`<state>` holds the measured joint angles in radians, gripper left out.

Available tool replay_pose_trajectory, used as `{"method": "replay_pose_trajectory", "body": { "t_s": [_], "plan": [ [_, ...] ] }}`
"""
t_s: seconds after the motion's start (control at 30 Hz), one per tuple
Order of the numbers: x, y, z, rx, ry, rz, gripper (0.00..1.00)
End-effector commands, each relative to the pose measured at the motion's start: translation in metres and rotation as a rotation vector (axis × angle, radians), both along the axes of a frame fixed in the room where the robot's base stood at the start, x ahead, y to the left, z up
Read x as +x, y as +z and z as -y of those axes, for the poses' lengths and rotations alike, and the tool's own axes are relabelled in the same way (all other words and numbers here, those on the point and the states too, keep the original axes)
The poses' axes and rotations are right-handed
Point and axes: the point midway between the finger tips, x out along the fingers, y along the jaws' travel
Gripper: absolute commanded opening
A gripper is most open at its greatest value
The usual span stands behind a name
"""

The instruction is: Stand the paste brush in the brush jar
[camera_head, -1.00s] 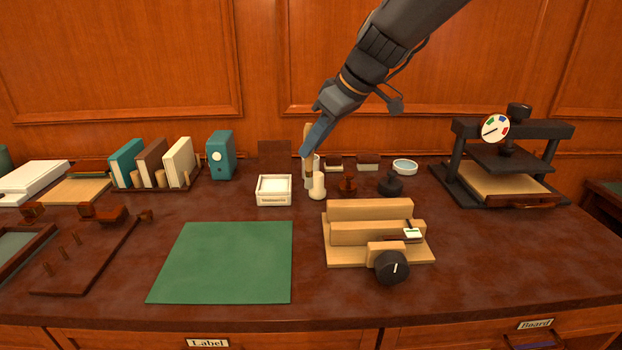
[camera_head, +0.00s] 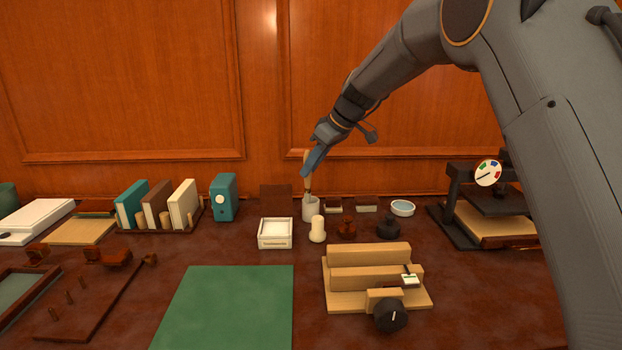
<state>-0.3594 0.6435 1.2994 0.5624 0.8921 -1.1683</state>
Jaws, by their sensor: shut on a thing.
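The paste brush (camera_head: 307,184) is held upright, with a tan handle and a darker lower part. My gripper (camera_head: 311,167) is shut on its handle, with a blue-grey finger facing the camera. The brush jar (camera_head: 309,210) is a small pale grey cylinder on the bench directly below the brush. The brush's lower end meets the jar's mouth in the picture. I cannot tell whether it is inside the rim or just above or behind it.
Close around the jar stand a white box (camera_head: 275,234), a cream cylinder (camera_head: 317,230) and a dark reddish stamp-like object (camera_head: 347,228). A wooden fixture (camera_head: 370,283) stands in front right. The green mat (camera_head: 228,305) is clear.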

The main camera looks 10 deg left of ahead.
Motion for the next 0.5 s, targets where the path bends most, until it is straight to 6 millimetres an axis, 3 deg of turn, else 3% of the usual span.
{"method": "replay_pose_trajectory", "body": {
  "t_s": [0.3,0.5],
  "plan": [
    [0.038,0.0,-0.009,0.0,-0.001,0.0,0.0],
    [0.038,-0.021,-0.01,0.0,-0.002,-0.003,0.0]
  ]
}}
